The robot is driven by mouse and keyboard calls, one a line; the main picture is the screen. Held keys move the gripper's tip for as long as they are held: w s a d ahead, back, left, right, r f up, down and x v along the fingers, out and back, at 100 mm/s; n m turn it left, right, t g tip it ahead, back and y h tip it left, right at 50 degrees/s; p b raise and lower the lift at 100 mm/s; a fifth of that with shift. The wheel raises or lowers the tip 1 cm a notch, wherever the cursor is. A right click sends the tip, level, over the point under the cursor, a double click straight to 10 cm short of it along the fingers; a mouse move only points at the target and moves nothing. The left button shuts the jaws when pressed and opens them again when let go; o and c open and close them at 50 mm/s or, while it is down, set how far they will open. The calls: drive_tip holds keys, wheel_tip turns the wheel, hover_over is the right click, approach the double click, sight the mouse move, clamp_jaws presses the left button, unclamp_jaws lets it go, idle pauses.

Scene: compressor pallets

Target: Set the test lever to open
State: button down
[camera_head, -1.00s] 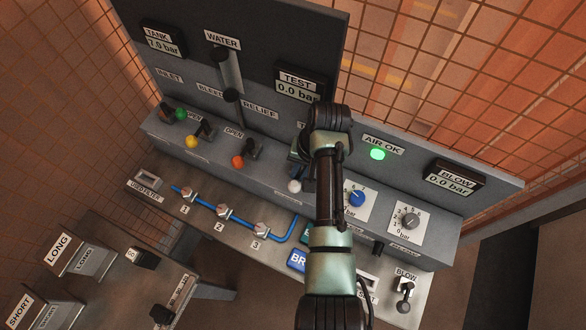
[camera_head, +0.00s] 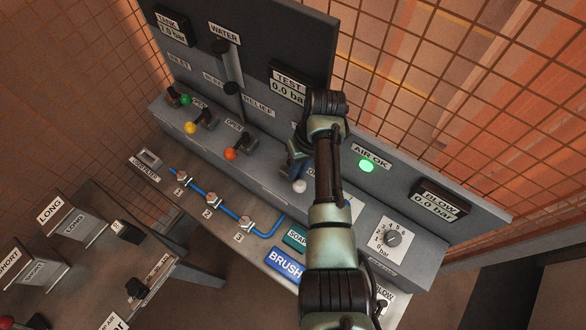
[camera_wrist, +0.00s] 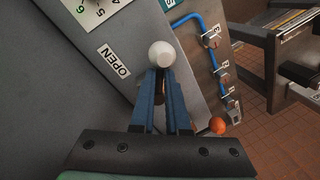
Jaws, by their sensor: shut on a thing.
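The test lever's white ball knob (camera_head: 300,186) stands out from the grey console, below the TEST display (camera_head: 289,88). My gripper (camera_head: 297,168) reaches down to this lever. In the wrist view, my gripper's blue fingers (camera_wrist: 162,78) are shut on the lever just behind the white knob (camera_wrist: 162,53), which sticks out past the fingertips. The OPEN label (camera_wrist: 114,60) lies beside the knob, to its left in the wrist view. The lever's pivot and shaft are mostly hidden by the fingers. The TEST display reads 0.0 bar, its right end covered by my arm.
Levers with orange (camera_head: 230,154), yellow (camera_head: 190,128) and green (camera_head: 185,99) knobs stand left along the console. The AIR OK lamp (camera_head: 366,166) glows green. A grey dial (camera_head: 392,239) is at the right. Blue piping (camera_head: 225,213) runs along the lower shelf.

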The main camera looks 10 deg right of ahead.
drive_tip(key=shift+w+d+n, duration=0.15)
drive_tip(key=shift+d+n, duration=0.05)
drive_tip(key=shift+n, duration=0.3)
drive_tip(key=c, duration=0.9)
unclamp_jaws()
wheel_tip(320, 180, up, 10)
drive_tip(key=shift+r, duration=0.1)
